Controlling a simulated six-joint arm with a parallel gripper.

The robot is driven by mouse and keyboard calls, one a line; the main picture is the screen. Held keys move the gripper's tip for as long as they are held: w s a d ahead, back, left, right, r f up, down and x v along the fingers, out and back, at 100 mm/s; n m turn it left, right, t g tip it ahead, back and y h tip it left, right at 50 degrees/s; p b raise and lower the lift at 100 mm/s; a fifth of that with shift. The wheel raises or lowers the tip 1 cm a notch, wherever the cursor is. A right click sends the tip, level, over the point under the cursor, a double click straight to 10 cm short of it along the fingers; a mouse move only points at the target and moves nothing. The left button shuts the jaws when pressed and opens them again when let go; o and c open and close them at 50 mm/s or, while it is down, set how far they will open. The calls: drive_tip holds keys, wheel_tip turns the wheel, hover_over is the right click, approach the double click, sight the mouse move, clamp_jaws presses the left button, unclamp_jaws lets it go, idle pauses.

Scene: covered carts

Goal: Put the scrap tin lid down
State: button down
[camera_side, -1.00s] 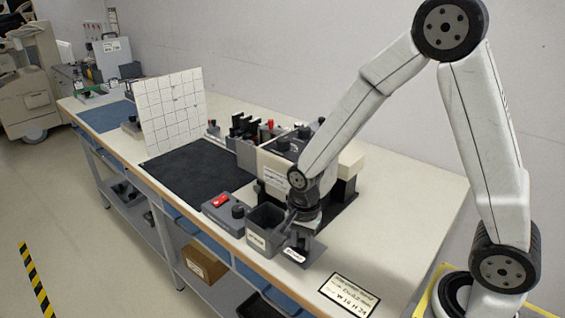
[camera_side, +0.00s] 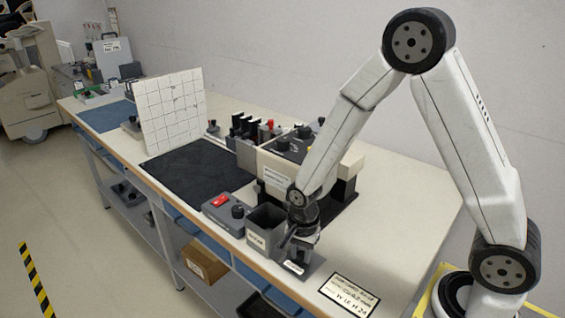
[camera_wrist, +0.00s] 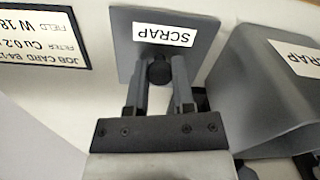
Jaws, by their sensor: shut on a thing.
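The scrap tin lid is a flat grey square plate with a white SCRAP label and a dark knob. It shows in the side view (camera_side: 313,266) at the front of the bench, and in the wrist view (camera_wrist: 122,42). My gripper (camera_side: 295,246) is shut on the knob, with a finger on each side of it in the wrist view (camera_wrist: 160,88). The lid looks level, at or very near the bench top; I cannot tell whether it touches. The open grey scrap tin (camera_side: 262,222) stands just left of the lid, and at the right in the wrist view (camera_wrist: 248,85).
A job card (camera_side: 348,295) lies right of the lid. A grey control box with a red switch (camera_side: 222,208) stands left of the tin. A cream-and-black machine (camera_side: 345,165) stands behind. The bench right of the lid (camera_side: 400,225) is largely clear.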

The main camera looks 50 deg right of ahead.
sight(302, 253)
drive_tip(key=shift+f, duration=0.15)
drive_tip(key=shift+c, duration=2.3)
unclamp_jaws()
wheel_tip(302, 253, up, 12)
drive_tip(key=shift+r, duration=0.2)
drive_tip(key=s+d+f+n+t, duration=0.2)
drive_tip(key=s+n, duration=0.4)
drive_tip(key=n, duration=0.9)
drive_tip(key=shift+s+f+t, duration=0.2)
drive_tip(key=shift+f+t, duration=0.1)
